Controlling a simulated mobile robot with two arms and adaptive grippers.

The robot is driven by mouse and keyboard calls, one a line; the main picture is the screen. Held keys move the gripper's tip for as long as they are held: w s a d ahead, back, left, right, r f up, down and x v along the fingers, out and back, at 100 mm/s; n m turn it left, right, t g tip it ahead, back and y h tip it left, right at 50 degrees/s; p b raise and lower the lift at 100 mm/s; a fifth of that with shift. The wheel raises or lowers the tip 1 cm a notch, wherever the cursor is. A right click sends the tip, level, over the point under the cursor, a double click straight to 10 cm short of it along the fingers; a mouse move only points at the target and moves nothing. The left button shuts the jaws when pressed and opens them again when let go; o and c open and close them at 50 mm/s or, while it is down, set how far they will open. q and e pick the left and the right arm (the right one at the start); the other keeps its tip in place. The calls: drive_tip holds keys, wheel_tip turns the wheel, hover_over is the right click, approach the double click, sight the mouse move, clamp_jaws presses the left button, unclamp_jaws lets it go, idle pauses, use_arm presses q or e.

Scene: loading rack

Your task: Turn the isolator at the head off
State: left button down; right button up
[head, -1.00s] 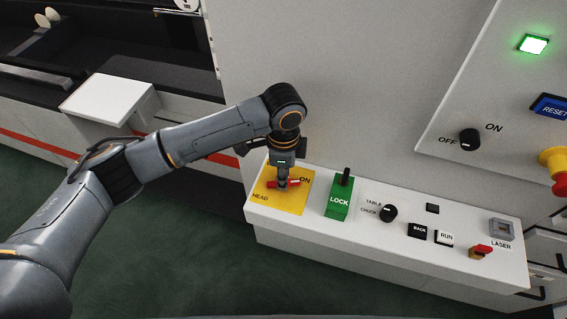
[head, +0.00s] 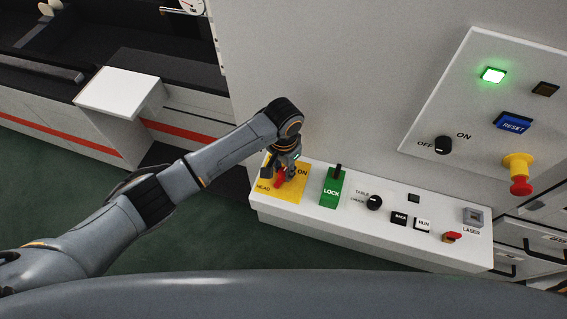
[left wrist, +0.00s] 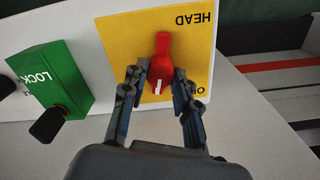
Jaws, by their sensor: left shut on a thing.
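The head isolator is a red rotary handle (left wrist: 162,58) on a yellow plate (left wrist: 115,38) marked HEAD and ON. In the left wrist view the handle lies up and down the picture, its white mark at the lower end; the ON label is partly hidden by a finger. In the head view the red handle (head: 281,178) lies at a slant on the yellow plate (head: 293,193), partly covered by the gripper. My left gripper (left wrist: 160,82) is shut on the handle, one finger on each side. My right gripper is out of view.
Right of the plate on the white console (head: 330,229) are a green LOCK switch (head: 332,190), a black TABLE/CHUCK knob (head: 374,203), BACK and RUN buttons and a red LASER switch (head: 452,237). An upper panel holds a lit green lamp (head: 493,75) and an emergency stop (head: 519,172).

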sight(284, 171)
use_arm(q)
drive_tip(key=shift+n, duration=1.2)
drive_tip(key=c, duration=1)
unclamp_jaws()
wheel_tip(284, 171, up, 12)
